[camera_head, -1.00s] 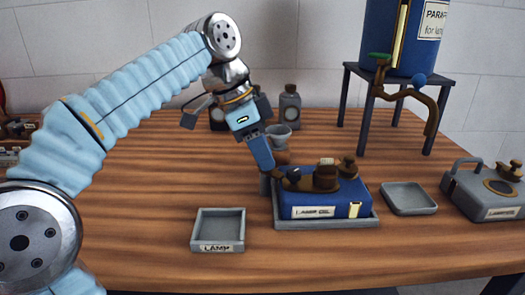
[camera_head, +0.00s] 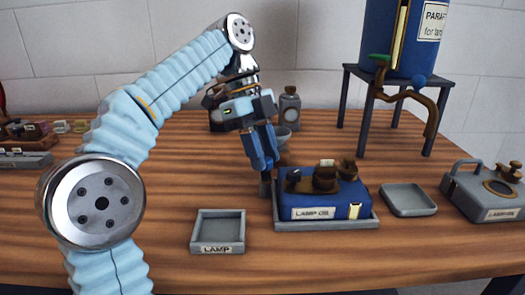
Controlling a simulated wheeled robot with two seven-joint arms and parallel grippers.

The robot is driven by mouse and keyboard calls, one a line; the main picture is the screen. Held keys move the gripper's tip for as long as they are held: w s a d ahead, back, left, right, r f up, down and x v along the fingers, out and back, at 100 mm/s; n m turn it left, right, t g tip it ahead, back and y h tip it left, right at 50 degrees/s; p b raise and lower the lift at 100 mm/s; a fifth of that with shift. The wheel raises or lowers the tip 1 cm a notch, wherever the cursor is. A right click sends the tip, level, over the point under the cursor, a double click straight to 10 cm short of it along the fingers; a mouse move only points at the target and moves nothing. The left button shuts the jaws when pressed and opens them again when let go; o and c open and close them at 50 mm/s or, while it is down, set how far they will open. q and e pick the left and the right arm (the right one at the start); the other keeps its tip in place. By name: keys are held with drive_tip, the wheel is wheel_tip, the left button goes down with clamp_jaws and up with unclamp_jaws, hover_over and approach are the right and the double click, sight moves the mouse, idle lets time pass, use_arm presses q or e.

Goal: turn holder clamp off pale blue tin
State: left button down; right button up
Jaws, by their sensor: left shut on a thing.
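A blue tin (camera_head: 323,199) with a "LAMP OIL" label stands in a grey tray-like holder (camera_head: 330,224); its blue looks mid to dark rather than pale. Brown fittings (camera_head: 326,180) sit on its top. A dark grey post (camera_head: 265,186) stands at the holder's left back corner. My left gripper (camera_head: 263,166) points down just above this post, left of the tin, and is shut on what looks like the clamp there. The fingers hide most of the clamp, so I cannot tell how far it is turned. My right gripper is not in view.
An empty grey tray marked "LAMP" (camera_head: 218,232) lies in front left, another empty tray (camera_head: 408,199) right of the tin. A grey labelled can (camera_head: 485,194) stands far right. A blue drum (camera_head: 402,38) with a tap stands on a stand behind. A grey bottle (camera_head: 289,108) is at the back.

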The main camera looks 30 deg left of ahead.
use_arm(q)
drive_tip(key=shift+m, duration=0.4)
drive_tip(key=c, duration=0.8)
unclamp_jaws()
drive_tip(key=shift+c, duration=0.2)
